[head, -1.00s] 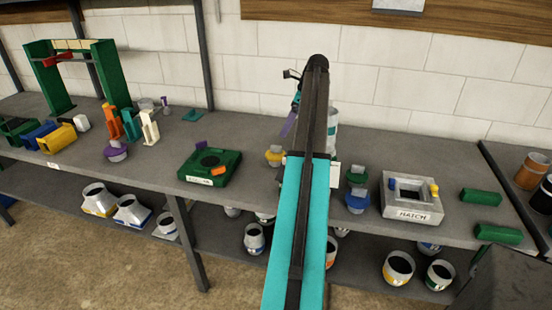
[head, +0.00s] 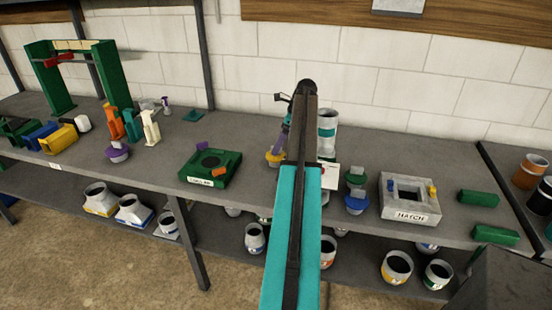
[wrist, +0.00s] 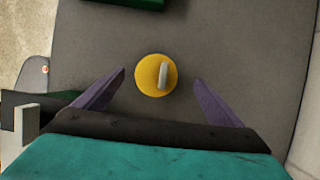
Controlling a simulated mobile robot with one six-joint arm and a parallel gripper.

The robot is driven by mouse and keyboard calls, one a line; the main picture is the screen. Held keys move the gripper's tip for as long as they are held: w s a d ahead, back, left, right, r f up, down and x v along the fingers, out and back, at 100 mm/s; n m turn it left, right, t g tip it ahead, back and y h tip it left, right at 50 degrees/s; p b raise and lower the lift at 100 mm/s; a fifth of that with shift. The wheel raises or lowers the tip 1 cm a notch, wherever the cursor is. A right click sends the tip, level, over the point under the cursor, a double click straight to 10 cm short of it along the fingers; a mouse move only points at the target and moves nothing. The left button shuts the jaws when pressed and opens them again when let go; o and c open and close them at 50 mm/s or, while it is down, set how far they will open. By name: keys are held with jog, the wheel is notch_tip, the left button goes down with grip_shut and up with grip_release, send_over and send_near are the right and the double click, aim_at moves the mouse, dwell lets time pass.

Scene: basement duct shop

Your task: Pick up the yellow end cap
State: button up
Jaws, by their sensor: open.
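The yellow end cap (wrist: 148,80) is a round yellow disc with a pale upright tab on top, seen from above in the wrist view. In the head view the yellow end cap (head: 274,158) stands on the grey bench, just left of my arm. My gripper (wrist: 150,87) is open, with its two purple fingers spread on either side of the cap and apart from it. In the head view my gripper (head: 281,142) is just above the cap. My arm hides part of the bench there.
A green fixture (head: 228,176) with an orange piece sits to the left. Green and blue caps (head: 357,201) and a grey HATCH block (head: 425,204) stand to the right. A white and teal canister (head: 327,125) is behind my arm. The bench around the cap is mostly clear.

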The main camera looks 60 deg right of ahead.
jog(key=shift+f, duration=0.1)
jog(key=shift+w+a+f+p, duration=0.2)
jog(key=shift+a+f+p, duration=0.1)
jog(key=shift+f+p, duration=0.4)
jog(key=shift+p+x, duration=0.45)
jog(key=shift+x, duration=1.35)
jog(key=shift+s, duration=0.15)
jog(key=c, duration=1.2)
jog(key=shift+r, duration=0.1)
jog(key=shift+r+b, duration=1.45)
jog(key=shift+r, duration=3.45)
